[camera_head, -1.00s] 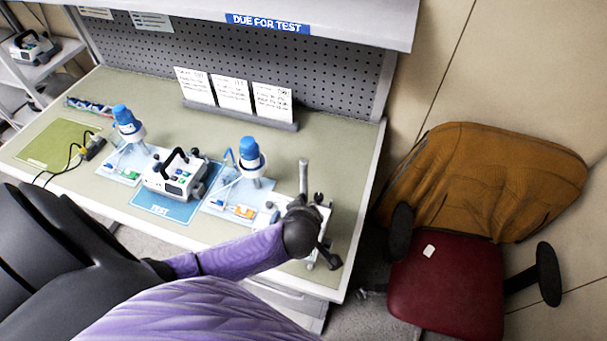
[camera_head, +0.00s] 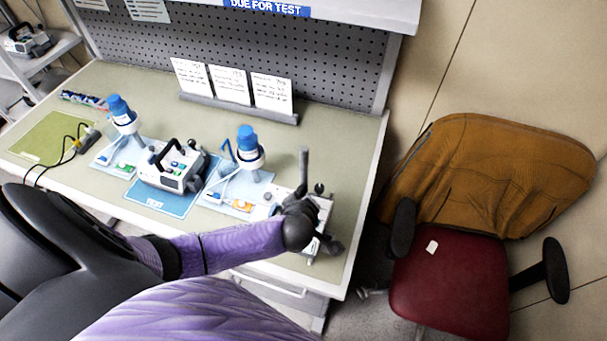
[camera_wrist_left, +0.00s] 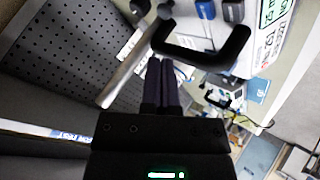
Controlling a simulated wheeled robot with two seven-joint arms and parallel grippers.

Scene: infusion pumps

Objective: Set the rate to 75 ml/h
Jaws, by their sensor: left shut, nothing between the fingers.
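A white infusion pump (camera_head: 322,212) stands at the right end of the bench, partly hidden by my left wrist. In the left wrist view the pump (camera_wrist_left: 285,45) shows close up, with a black handle (camera_wrist_left: 215,58), blue keys and a panel with green and black print cut off by the frame edge. A metal pole (camera_wrist_left: 130,65) stands beside it. My left gripper (camera_wrist_left: 161,62) is shut and empty, its fingertips near the pole and handle; I cannot tell whether they touch. The rate display is not readable.
Two blue-capped bottles (camera_head: 121,107) (camera_head: 249,138) stand on stands around the second pump. Cards (camera_head: 230,84) stand at the pegboard. A green mat (camera_head: 48,137) with a yellow plug lies left. A red and brown chair (camera_head: 455,285) stands right of the bench.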

